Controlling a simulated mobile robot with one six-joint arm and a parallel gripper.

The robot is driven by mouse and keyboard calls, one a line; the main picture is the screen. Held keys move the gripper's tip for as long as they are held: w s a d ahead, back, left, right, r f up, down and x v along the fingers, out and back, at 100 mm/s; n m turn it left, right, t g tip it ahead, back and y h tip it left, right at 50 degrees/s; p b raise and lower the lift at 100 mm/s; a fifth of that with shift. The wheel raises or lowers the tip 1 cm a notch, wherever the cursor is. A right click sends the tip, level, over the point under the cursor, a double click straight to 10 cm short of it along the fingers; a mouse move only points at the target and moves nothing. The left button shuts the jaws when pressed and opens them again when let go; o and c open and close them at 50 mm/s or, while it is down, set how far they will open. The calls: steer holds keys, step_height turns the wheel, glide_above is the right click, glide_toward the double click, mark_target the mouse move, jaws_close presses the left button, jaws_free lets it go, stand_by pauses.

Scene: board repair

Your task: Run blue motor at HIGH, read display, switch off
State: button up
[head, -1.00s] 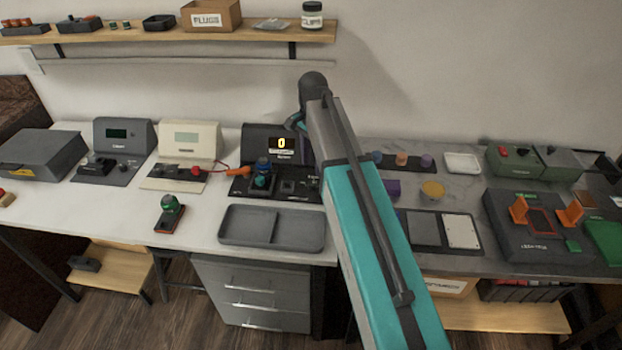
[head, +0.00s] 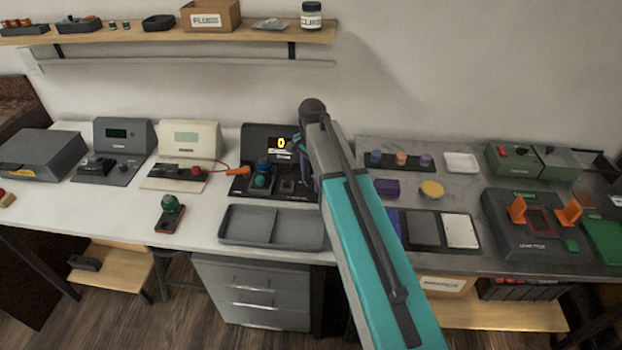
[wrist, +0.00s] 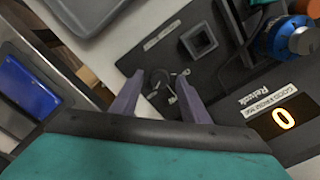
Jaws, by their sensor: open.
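The station's display (head: 281,143) reads 0 in yellow digits, also in the wrist view (wrist: 284,118). My gripper (wrist: 158,105) is open, its two purple fingers on either side of a small dark knob (wrist: 160,88) on the station plate. I cannot tell whether they touch it, nor read its setting. In the head view my arm hides the knob.
An empty grey tray (head: 272,228) lies in front of the station. A green-topped part (head: 169,212) stands left of it. A cream instrument (head: 190,142) with an orange-tipped lead is to the left. A square socket (wrist: 200,40) rises near the knob.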

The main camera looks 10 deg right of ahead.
jaws_close()
steer(key=shift+n+p, duration=0.3)
steer(key=shift+n, duration=0.2)
steer(key=n+p, duration=0.1)
steer(key=n, duration=0.3)
steer(key=shift+r+p, duration=0.1)
steer(key=shift+p, duration=0.2)
steer(key=n+p, duration=0.1)
steer(key=n, duration=0.4)
steer(key=shift+n, duration=0.4)
steer(key=n+p, duration=0.1)
steer(key=n, duration=0.6)
steer(key=shift+w, duration=0.1)
steer(key=n+p, duration=0.1)
steer(key=n, duration=0.5)
